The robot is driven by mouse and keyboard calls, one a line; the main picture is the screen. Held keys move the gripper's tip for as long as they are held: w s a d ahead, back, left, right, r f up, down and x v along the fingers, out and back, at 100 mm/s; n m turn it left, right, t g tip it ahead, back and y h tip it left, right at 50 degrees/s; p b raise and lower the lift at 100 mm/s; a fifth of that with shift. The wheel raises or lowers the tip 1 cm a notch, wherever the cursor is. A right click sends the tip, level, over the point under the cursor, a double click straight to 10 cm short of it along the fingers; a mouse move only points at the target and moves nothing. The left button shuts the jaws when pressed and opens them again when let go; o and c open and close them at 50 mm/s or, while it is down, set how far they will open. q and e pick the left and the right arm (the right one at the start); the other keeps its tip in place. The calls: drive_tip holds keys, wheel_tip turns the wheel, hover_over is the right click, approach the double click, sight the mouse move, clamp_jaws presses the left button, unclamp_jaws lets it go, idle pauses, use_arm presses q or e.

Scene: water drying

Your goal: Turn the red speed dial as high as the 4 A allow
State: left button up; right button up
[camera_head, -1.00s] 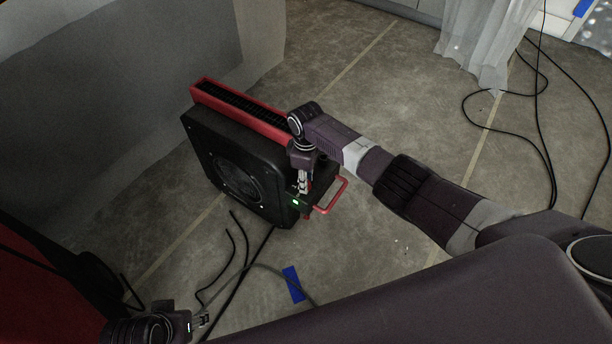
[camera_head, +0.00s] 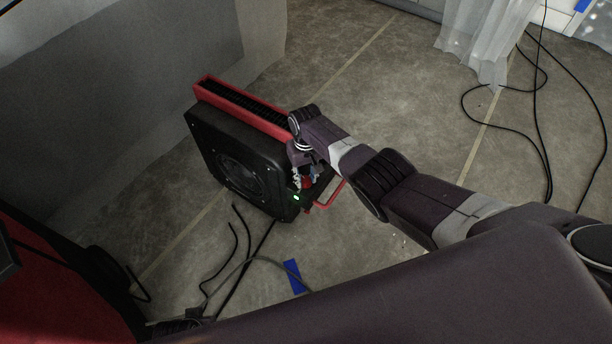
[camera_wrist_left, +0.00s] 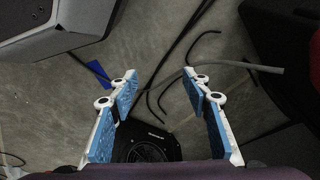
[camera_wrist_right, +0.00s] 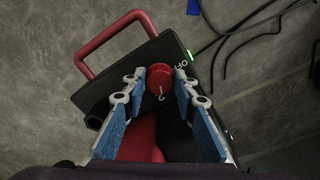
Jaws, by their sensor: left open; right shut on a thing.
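The red speed dial (camera_wrist_right: 159,80) sits on the black end panel of a black and red air mover (camera_head: 225,150). White lettering stands beside it, and a pale mark shows on its near side. My right gripper (camera_wrist_right: 161,76) is shut on the dial, one finger on each side; in the head view it (camera_head: 305,180) is at the machine's right end, partly hidden by my wrist. My left gripper (camera_wrist_left: 160,78) is open and empty above the floor, with the machine's fan grille beyond it. No current reading is legible.
A red handle (camera_wrist_right: 110,42) sticks out beside the dial panel. A small green light (camera_head: 296,198) glows on the machine. Black cables (camera_head: 240,260) and blue tape (camera_head: 292,276) lie on the floor. A grey wall or sheet (camera_head: 120,100) stands behind the machine.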

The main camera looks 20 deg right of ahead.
sight(306, 180)
use_arm(q)
drive_tip(key=shift+s+f, duration=0.25)
drive_tip(key=shift+f, duration=0.25)
use_arm(e)
drive_tip(key=shift+m, duration=0.8)
drive_tip(key=o, duration=0.9)
drive_tip(key=shift+r, duration=0.1)
wheel_tip(306, 180, up, 12)
drive_tip(key=shift+f, duration=0.1)
